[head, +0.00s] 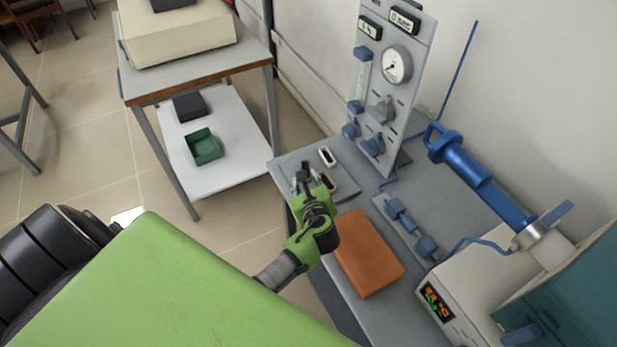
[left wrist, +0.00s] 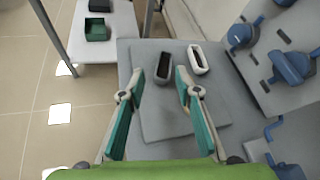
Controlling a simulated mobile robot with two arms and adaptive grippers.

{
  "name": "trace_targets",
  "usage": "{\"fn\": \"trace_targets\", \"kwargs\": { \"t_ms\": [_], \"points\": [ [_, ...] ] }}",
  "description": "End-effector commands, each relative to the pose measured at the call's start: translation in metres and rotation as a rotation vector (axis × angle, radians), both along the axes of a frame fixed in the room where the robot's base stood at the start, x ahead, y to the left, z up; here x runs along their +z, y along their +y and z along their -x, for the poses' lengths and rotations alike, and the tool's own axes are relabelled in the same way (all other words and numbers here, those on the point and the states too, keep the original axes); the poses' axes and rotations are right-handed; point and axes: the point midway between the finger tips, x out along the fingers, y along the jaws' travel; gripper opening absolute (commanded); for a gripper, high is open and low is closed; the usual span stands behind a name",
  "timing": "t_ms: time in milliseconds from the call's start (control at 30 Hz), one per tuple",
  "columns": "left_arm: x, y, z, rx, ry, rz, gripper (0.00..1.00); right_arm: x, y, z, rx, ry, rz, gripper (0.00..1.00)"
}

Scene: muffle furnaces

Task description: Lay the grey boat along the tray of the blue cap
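The grey boat (left wrist: 163,68) is a small open oblong with a dark hollow, lying on a grey plate (left wrist: 165,122) on the bench. My left gripper (left wrist: 162,82) is open and empty, its fingers apart with the grey boat seen between and beyond their tips. In the head view my left gripper (head: 309,180) hangs over the plate and mostly hides the grey boat. My right gripper is not in view.
An orange-brown slab (head: 367,252) lies nearer on the bench. A gauge panel (head: 388,85) stands at the back. The furnace (head: 480,290) stands at right.

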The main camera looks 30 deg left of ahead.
Motion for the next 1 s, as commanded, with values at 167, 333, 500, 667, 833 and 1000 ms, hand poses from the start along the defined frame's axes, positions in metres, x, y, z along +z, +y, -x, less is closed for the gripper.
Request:
{"fn": "trace_targets", "kwargs": {
  "t_ms": [167,333,500,667,833,1000],
  "points": [
    [0.011,0.024,-0.018,0.312,-0.237,0.409,0.31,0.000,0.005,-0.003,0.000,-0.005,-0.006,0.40],
    [0.019,0.037,-0.029,0.643,-0.452,0.787,0.31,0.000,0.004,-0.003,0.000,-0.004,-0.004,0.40],
    [0.032,0.040,-0.037,0.998,-0.652,1.119,0.31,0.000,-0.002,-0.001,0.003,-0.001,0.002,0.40],
    [0.048,0.037,-0.042,1.358,-0.821,1.374,0.31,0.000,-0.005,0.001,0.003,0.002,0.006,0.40],
    [0.068,0.028,-0.043,1.720,-0.967,1.543,0.31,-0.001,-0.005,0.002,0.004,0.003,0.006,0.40],
    [0.082,0.021,-0.040,1.950,-1.051,1.604,0.31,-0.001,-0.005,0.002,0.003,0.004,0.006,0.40]
  ]
}}
